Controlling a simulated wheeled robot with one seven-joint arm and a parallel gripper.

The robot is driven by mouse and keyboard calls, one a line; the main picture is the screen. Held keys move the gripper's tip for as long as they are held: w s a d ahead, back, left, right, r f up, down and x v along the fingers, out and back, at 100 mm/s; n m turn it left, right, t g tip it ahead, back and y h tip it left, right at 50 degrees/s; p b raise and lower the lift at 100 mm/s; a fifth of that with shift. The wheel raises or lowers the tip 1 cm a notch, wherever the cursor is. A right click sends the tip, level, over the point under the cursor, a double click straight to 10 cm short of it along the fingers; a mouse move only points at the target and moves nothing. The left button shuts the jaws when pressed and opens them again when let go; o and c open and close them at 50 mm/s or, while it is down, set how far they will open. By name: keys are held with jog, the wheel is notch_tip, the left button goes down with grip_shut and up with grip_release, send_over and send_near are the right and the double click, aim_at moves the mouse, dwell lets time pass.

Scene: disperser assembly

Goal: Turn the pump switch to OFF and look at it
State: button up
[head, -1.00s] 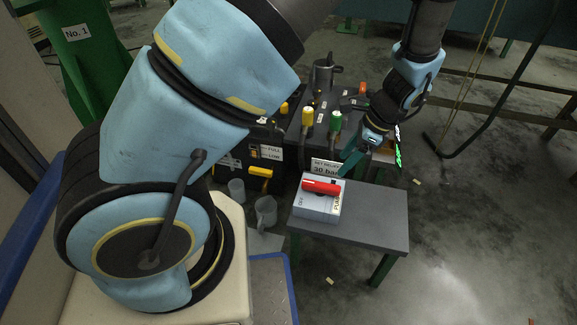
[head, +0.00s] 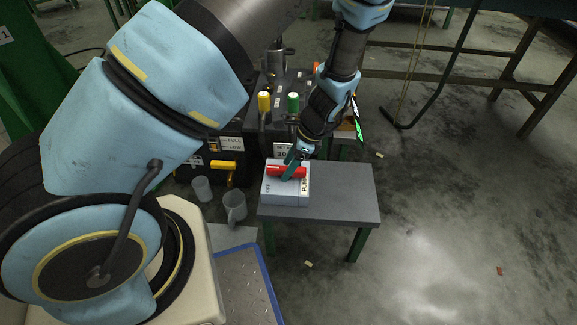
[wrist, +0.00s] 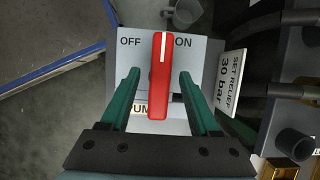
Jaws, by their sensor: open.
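The pump switch is a pale box with a red handle (head: 280,171) on top, standing on a small grey table (head: 345,195). In the wrist view the red handle (wrist: 158,90) runs nearly upright, its white line pointing between the OFF label (wrist: 130,41) and the ON label (wrist: 184,42). My gripper (head: 293,166) is at the handle in the head view. In the wrist view the green fingers of my gripper (wrist: 159,76) are open, one on each side of the handle with visible gaps. The PUMP label (wrist: 140,109) is partly hidden by the handle and a finger.
Behind the table stands a dark unit with a yellow knob (head: 264,102) and a green knob (head: 293,103). A SET RELIEF 30 bar sign (wrist: 232,80) is close to the right finger. The table's right side is bare.

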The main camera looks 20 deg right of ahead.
jog(key=shift+c, duration=0.3)
grip_shut()
dwell(0.3)
